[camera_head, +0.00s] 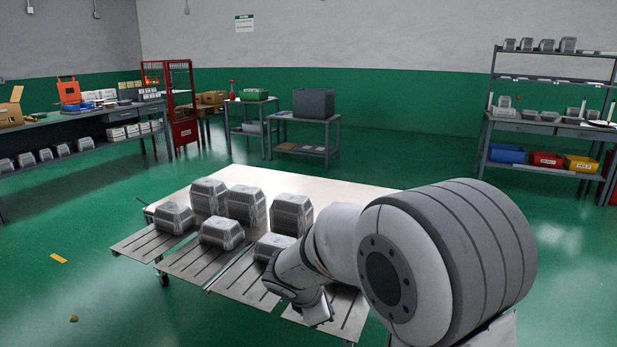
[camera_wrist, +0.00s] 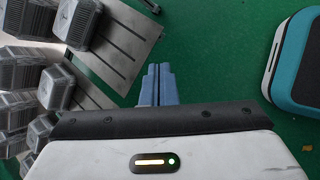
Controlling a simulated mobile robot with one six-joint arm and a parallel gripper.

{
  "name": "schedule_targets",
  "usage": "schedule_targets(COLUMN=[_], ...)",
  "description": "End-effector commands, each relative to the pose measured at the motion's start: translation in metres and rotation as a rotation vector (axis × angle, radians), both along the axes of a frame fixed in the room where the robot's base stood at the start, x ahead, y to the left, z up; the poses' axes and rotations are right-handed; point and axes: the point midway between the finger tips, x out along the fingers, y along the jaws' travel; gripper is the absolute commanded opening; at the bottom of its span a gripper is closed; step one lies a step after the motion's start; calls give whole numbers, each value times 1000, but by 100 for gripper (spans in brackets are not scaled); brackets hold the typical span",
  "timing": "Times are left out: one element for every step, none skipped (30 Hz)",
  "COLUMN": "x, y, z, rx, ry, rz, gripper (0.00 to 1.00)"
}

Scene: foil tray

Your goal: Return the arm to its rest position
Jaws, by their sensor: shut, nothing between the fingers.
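My arm reaches from the right over the front of a low cart (camera_head: 350,190) in the head view, its wrist bent down near the cart's front edge. The fingers are hidden in that view. In the wrist view my gripper (camera_wrist: 158,72) shows two blue fingers close together, shut and empty, over the green floor. Several grey foil trays (camera_head: 246,204) stand on the cart, some partly behind my arm. In the wrist view, trays (camera_wrist: 77,22) fill the left side, apart from the fingers.
Slatted panels (camera_head: 145,243) stick out at the cart's front. A workbench (camera_head: 80,117) stands at the left, small tables (camera_head: 303,135) at the back and a shelf rack (camera_head: 545,125) at the right. A teal and black body (camera_wrist: 296,62) is at the wrist view's right. Green floor (camera_head: 100,220) lies open at the left.

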Motion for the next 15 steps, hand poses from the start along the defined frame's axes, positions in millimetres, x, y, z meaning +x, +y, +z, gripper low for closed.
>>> schedule_targets(x=[-16,-26,-40,-51,-62,-77,-89,-100,-115,-127,-138,-153,-164,-174,-186], y=[-23,-33,-47,-57,-65,-76,-83,-89,-97,-101,-105,-110,-112,-114,-116], z=[38,51,67,78,90,104,114,124,138,147,156,167,174,181,190], rx=[66,106,158,198,238,291,329,369,421,461,501,552,589,625,671], ry=[-22,-31,-44,-55,-65,-78,-88,-97,-111,-120,-129,-141,-148,-155,-165], rz=[-125,-200,-301,-376,-451,-549,-624,-699,-795,-869,-940,-1035,-1103,-1168,-1247], gripper=[0,0,0,0,0,0,0,0,0,0,0,0,0,0,0])
